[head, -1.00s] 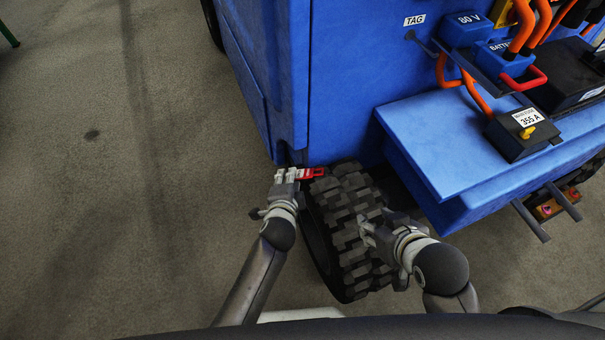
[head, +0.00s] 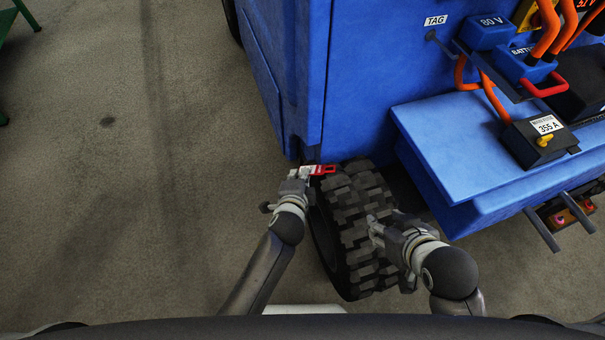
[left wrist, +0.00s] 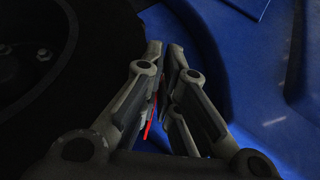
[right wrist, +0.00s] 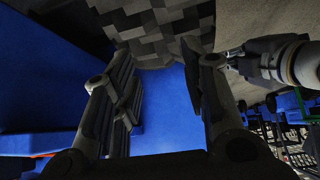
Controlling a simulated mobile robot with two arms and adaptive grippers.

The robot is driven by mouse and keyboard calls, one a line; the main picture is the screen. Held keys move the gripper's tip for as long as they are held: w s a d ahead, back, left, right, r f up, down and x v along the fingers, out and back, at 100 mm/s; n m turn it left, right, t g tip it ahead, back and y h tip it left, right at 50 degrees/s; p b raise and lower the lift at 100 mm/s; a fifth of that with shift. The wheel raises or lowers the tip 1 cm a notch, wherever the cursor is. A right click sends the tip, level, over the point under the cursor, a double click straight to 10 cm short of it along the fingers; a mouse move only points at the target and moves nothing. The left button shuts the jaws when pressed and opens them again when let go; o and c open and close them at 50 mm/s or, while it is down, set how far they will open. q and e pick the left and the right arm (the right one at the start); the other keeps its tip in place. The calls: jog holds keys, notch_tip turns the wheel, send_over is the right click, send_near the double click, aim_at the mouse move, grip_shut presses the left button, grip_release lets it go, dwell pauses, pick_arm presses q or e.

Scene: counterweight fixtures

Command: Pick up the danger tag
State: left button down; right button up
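The danger tag (head: 323,169) is a small red piece with some white, at the tip of my left gripper (head: 304,172) in the head view. It is just beside the top of the black tyre. In the left wrist view the fingers (left wrist: 164,48) are nearly together, with a thin red edge of the tag (left wrist: 149,126) between them. Most of the tag is hidden there. My right gripper (head: 374,226) is in front of the tyre. In the right wrist view its fingers (right wrist: 163,65) are wide apart with nothing between them.
The blue vehicle (head: 365,95) fills the upper right, with its knobbly tyre (head: 352,225) close to both grippers. A TAG label (head: 436,21) sits above a small dark peg. A black 355 A box (head: 537,142) stands on the blue ledge (head: 450,150).

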pick_arm(q)
notch_tip(320, 180, up, 8)
jog(key=f+p, duration=0.1)
jog(key=p, duration=0.3)
pick_arm(e)
jog(key=s+d+g+h, duration=0.1)
jog(key=s+d+g, duration=0.25)
jog(key=s, duration=0.45)
pick_arm(q)
jog(key=s+a+p, duration=0.2)
jog(key=s+a, duration=1)
jog(key=s, duration=0.3)
jog(key=shift+s+a+p, duration=0.2)
jog(key=shift+s+p, duration=0.1)
jog(key=shift+p, duration=0.05)
pick_arm(e)
notch_tip(320, 180, down, 12)
jog(key=w+a+g, duration=0.1)
jog(key=shift+w+a, duration=0.25)
jog(key=shift+w, duration=0.1)
jog(key=shift+g, duration=0.25)
